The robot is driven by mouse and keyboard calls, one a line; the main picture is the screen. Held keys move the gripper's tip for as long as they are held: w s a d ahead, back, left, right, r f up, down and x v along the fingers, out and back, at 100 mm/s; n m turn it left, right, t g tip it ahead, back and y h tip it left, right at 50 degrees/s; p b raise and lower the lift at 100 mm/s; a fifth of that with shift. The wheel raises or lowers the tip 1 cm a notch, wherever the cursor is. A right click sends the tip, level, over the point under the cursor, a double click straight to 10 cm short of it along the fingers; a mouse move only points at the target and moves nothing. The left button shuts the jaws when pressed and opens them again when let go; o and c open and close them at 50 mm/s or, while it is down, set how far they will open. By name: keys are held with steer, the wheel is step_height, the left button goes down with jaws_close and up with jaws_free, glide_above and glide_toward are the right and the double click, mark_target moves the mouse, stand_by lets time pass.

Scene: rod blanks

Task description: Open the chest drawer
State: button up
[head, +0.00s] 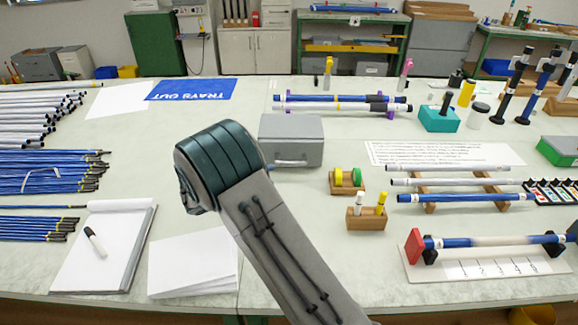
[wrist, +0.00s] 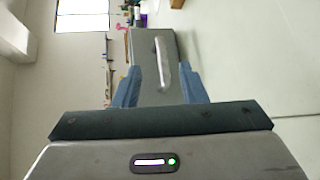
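A small grey chest (head: 291,132) stands on the worktable, just beyond and to the right of my arm in the head view. Its drawer front carries a pale bar handle (head: 291,163) low down. In the wrist view the chest (wrist: 146,52) appears turned on its side, with the handle (wrist: 161,64) facing me. My gripper (wrist: 160,80) is open, its two blue fingers apart on either side of the handle's line in that view. The handle appears beyond the fingers, and I see no contact. The drawer looks closed.
The worktable (head: 340,220) holds blue rods (head: 50,172) at left, a clipboard pad (head: 104,245), and paper sheets. Wooden holders with tape rolls (head: 347,178) and markers (head: 367,213) stand right of the chest. Rod racks are farther right. Tabletop before the chest is mostly clear.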

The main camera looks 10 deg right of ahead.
mark_target(286, 165)
steer(key=shift+w+a+f+n+t, duration=0.2)
steer(key=shift+w+a+f+t, duration=0.2)
steer(key=shift+a, duration=0.15)
steer(key=shift+w+a+f+n+t, duration=0.2)
steer(key=shift+w+a+f+t, duration=0.15)
steer(key=shift+a, duration=0.2)
steer(key=shift+w, duration=0.1)
steer(key=p+x, duration=0.2)
steer(key=x, duration=1.1)
steer(key=shift+w+d+r, duration=0.1)
steer(key=shift+d, duration=0.15)
